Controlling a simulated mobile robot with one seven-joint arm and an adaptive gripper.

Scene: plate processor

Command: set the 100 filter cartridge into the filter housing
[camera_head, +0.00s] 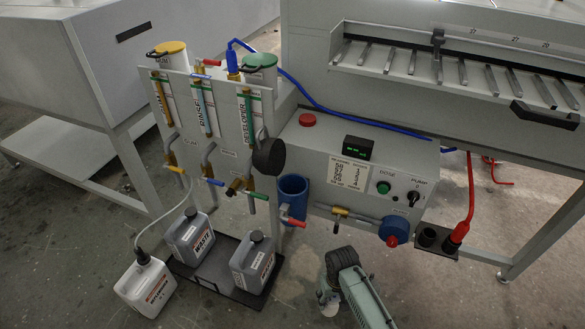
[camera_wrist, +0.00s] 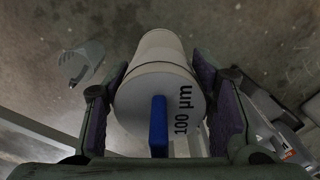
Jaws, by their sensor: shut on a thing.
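The filter cartridge is a white cylinder marked "100 µm" with a blue tab on its near end, and it fills the middle of the wrist view (camera_wrist: 152,60). My gripper (camera_wrist: 160,78) is shut on it, one finger on each side. In the head view, my gripper (camera_head: 330,285) is low in the picture, below and right of the blue cup, with a pale bit of the cartridge (camera_head: 327,303) showing. The blue open-topped cup (camera_head: 293,188), which looks like the filter housing, stands beside the control box. A black round cap (camera_head: 268,157) is above and left of it. The cup's inside is mostly hidden.
A red-handled valve (camera_head: 293,220) sits below the cup, and a blue knob (camera_head: 395,230) is on the pipe to its right. Grey waste jugs (camera_head: 254,262) stand in a black tray at left, a white jug (camera_head: 146,286) beside it. Open floor surrounds my gripper.

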